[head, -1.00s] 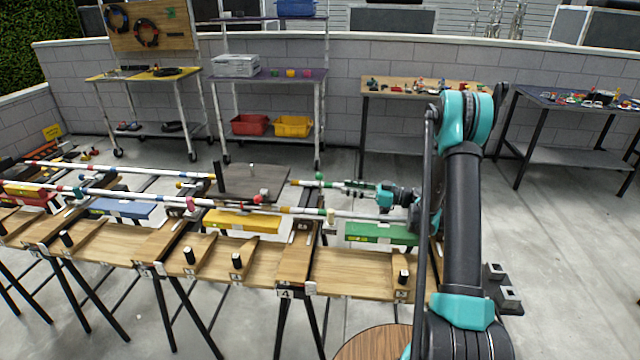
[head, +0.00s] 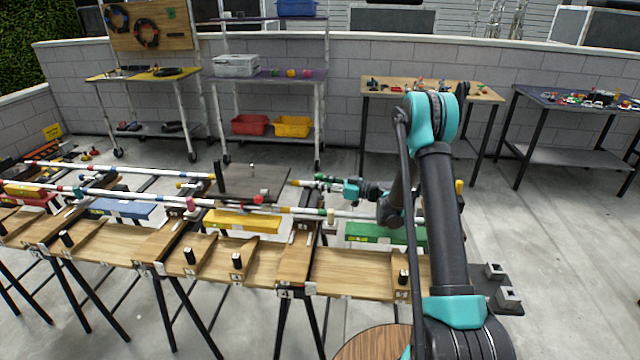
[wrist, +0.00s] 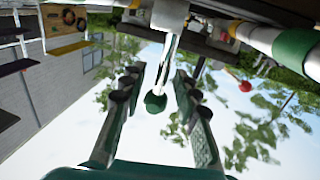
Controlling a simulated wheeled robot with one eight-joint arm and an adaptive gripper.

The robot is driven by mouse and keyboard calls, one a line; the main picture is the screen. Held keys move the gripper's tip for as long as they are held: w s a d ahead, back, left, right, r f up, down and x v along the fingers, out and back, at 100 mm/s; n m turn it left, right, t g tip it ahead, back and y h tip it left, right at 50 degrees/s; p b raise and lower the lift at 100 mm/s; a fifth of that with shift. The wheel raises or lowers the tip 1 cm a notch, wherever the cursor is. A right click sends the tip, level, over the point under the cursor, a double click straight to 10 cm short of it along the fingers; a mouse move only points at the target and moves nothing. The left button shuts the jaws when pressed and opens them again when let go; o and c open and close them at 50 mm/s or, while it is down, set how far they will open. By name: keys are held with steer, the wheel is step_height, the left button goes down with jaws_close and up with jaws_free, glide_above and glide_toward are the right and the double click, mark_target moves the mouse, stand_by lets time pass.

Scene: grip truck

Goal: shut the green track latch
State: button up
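The green track latch shows in the wrist view as a round green knob (wrist: 155,102) on a thin stem below a white bracket (wrist: 170,14). My gripper (wrist: 158,76) is open, with one finger on each side of the knob and a visible gap to both. In the head view the green knob (head: 319,176) is small, at the right end of the far track. My gripper (head: 327,182) reaches it from the right. The fingertips are too small there to judge contact.
A pipe with a green band (wrist: 295,48) runs close by at upper right in the wrist view, with a red ball (wrist: 245,86) beyond.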

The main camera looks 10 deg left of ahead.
steer(key=shift+c, duration=0.6)
jaws_close()
